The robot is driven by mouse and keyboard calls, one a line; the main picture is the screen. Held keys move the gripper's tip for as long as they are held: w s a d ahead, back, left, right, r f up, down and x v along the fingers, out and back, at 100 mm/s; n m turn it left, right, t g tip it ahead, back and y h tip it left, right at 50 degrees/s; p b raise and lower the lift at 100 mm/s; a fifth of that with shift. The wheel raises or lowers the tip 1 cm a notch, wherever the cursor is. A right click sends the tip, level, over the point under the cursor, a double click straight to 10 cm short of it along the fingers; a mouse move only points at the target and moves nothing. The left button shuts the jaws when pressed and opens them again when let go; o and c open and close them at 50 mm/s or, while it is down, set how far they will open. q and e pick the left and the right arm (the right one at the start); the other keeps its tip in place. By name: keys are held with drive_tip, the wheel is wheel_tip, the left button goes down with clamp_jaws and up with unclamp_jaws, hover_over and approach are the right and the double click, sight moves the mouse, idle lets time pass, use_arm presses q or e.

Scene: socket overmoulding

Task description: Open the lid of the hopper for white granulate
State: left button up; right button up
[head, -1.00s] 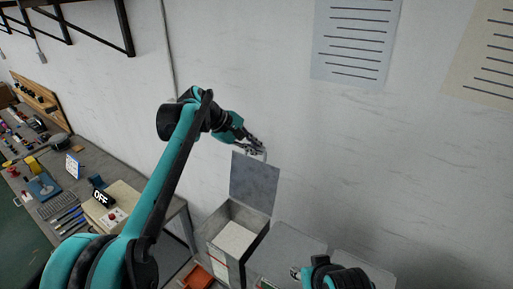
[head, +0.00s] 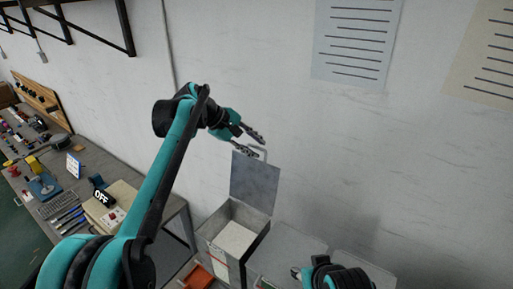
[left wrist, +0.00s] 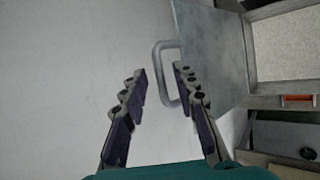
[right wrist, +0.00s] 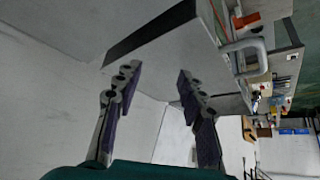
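The hopper (head: 213,229) with white granulate (head: 236,238) stands against the wall. Its grey lid (head: 255,182) is raised upright at the back, leaving the box open. The lid's handle (left wrist: 161,72) shows in the left wrist view as a metal loop on the lid's edge. My left gripper (head: 259,145) is open at the top of the lid; in the left wrist view its fingers (left wrist: 158,72) are spread, with part of the handle between or just behind them. Contact cannot be told. My right gripper (right wrist: 157,74) is open and empty, near another closed grey box.
Two closed lids (head: 287,250) lie to the right of the open hopper. An orange bin (head: 199,277) is low in front. The wall is close behind.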

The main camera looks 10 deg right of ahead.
use_arm(q)
drive_tip(key=v, duration=1)
drive_tip(key=shift+a+r, duration=0.3)
drive_tip(key=shift+s+f, duration=0.1)
use_arm(e)
drive_tip(key=shift+s+a, duration=0.1)
